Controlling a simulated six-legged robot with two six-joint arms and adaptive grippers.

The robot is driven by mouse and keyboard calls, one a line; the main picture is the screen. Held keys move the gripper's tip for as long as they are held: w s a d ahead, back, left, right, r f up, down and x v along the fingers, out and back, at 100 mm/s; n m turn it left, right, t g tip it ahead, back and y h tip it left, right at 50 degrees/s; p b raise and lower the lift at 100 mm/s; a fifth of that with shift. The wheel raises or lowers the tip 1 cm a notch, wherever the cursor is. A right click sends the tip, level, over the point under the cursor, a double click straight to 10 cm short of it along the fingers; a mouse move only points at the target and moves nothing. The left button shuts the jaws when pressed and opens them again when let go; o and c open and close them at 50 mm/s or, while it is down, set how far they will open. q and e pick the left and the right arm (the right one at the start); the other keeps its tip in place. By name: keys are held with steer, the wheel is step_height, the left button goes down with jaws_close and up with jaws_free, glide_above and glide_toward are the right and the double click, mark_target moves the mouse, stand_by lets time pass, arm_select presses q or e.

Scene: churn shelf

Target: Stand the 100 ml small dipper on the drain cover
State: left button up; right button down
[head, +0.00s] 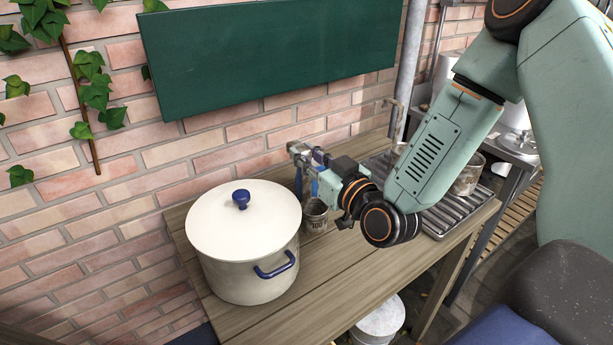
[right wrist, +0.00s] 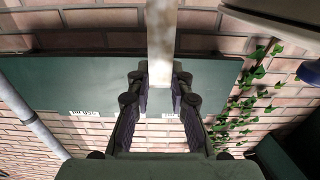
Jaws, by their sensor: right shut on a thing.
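The small dipper (head: 316,217) is a little metal cup with 100 marked on its front. It is upright, just right of the white pot. My right gripper (head: 308,172) is shut on its upright handle, above the cup. In the right wrist view the handle shows as a pale metal strip (right wrist: 161,45) between the fingers (right wrist: 160,88). I cannot tell whether the cup touches the table. The drain cover (head: 437,222) is a ribbed metal grate at the table's right end, partly hidden by my right arm. My left gripper is not in view.
The white lidded pot (head: 243,245) with blue handles stands close left of the dipper. Another metal cup (head: 467,180) stands on the grate's right part. A pipe (head: 410,70) and a brick wall with a green board (head: 270,55) are behind. The table's front middle (head: 335,270) is clear.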

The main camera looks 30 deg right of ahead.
mark_target(309, 199)
steer(key=f, duration=0.2)
steer(key=f+b, duration=0.1)
steer(key=shift+d+f, duration=0.25)
steer(key=shift+f, duration=0.05)
steer(key=shift+a+f, duration=0.15)
steer(key=shift+f, duration=0.05)
steer(key=shift+w+a, duration=0.15)
steer(key=shift+d, duration=0.25)
steer(key=c, duration=1.6)
jaws_free()
steer(key=shift+f, duration=0.1)
steer(key=o, duration=0.4)
steer(key=shift+a, duration=0.2)
steer(key=shift+d, duration=0.1)
steer(key=shift+d, duration=0.1)
